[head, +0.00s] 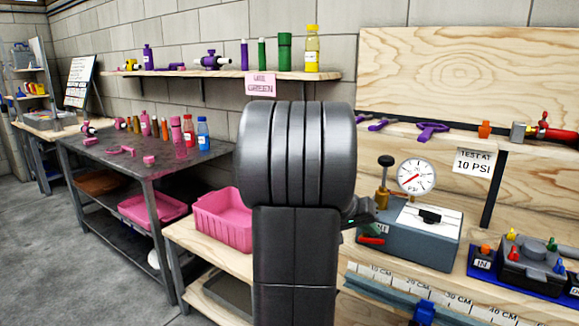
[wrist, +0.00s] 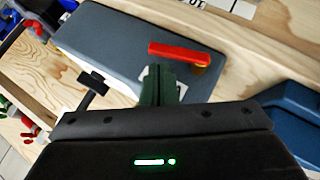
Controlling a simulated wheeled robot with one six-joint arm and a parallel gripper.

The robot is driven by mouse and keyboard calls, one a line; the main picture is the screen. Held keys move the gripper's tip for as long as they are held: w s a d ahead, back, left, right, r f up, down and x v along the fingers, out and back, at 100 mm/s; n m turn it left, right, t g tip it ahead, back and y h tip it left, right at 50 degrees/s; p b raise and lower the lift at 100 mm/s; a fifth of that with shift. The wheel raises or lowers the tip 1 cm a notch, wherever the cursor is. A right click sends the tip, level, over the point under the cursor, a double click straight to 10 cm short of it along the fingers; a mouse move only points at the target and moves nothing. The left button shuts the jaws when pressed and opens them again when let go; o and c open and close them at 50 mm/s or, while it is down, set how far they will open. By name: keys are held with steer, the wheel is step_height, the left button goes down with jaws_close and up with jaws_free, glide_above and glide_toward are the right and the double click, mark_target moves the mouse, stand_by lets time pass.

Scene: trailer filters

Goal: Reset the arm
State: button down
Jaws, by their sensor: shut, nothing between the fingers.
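My gripper (wrist: 160,82) is shut and empty; its two dark fingers meet in the wrist view. They are above the grey-blue pressure tester box (wrist: 120,50), close to its red lever (wrist: 185,55). I cannot tell whether they touch the box. In the head view my arm stands upright in the middle and hides most of the gripper. There the tester box (head: 412,238) sits on the wooden bench to the right of my arm, with a round gauge (head: 416,176) on top and the red lever (head: 371,240) at its front left.
A pink bin (head: 223,217) stands on a low wooden shelf left of my arm. A dark metal table (head: 140,160) with bottles is further left. A wall shelf (head: 225,73) holds purple, green and yellow items. A black block with coloured fittings (head: 530,260) stands at right. Floor at left is clear.

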steer(key=w+a+n+h+p, duration=0.1)
steer(key=a+n+h+p, duration=0.1)
steer(key=a, duration=0.6)
steer(key=w+a+r+n+h+p, duration=0.1)
steer(key=w+a+n+h+p, duration=0.1)
steer(key=a+h+p, duration=0.3)
steer(key=a+n+p, duration=0.1)
steer(key=a, duration=0.3)
steer(key=shift+a+r, duration=0.2)
steer(key=shift+r, duration=0.1)
steer(key=shift+s, duration=0.1)
stand_by(0.3)
